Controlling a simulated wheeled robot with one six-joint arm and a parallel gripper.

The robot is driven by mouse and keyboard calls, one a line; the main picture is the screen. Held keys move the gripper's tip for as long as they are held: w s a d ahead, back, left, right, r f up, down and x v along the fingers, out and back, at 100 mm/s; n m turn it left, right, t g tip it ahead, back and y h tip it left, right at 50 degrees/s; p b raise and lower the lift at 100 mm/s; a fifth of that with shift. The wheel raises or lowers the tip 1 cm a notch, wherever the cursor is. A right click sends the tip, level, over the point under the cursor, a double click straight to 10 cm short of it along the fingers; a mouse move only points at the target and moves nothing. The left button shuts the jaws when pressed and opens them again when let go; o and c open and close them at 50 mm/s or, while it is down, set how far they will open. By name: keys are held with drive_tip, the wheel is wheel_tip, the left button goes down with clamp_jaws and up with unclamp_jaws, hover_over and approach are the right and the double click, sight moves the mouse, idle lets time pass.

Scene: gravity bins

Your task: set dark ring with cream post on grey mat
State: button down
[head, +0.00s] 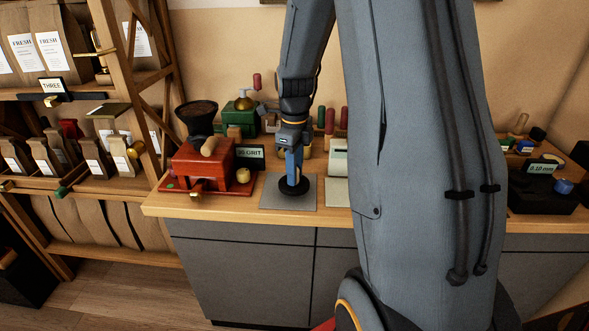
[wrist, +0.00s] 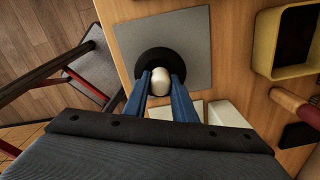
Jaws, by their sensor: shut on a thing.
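The dark ring (head: 294,186) is over the middle of the grey mat (head: 271,197) on the wooden counter. In the wrist view the dark ring (wrist: 157,57) lies wholly within the outline of the grey mat (wrist: 190,28). The cream post (wrist: 160,80) stands up from the ring, with its rounded top toward the camera. My gripper (head: 293,172) points straight down, its blue fingers shut on the post from both sides. In the head view the fingers hide the post. The ring looks flat and at or very close to the mat; I cannot tell whether it touches.
A red grinder (head: 205,165) and a label card stand left of the mat. A pale mat (head: 337,192) with a light block lies at its right. The counter's front edge is close. In the wrist view a yellow-rimmed bin (wrist: 262,45) stands to the right.

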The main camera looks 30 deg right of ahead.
drive_tip(key=shift+f, duration=0.45)
idle(0.6)
drive_tip(key=c, duration=1.4)
unclamp_jaws()
drive_tip(key=shift+r+b, duration=1.1)
drive_tip(key=shift+r, duration=2.8)
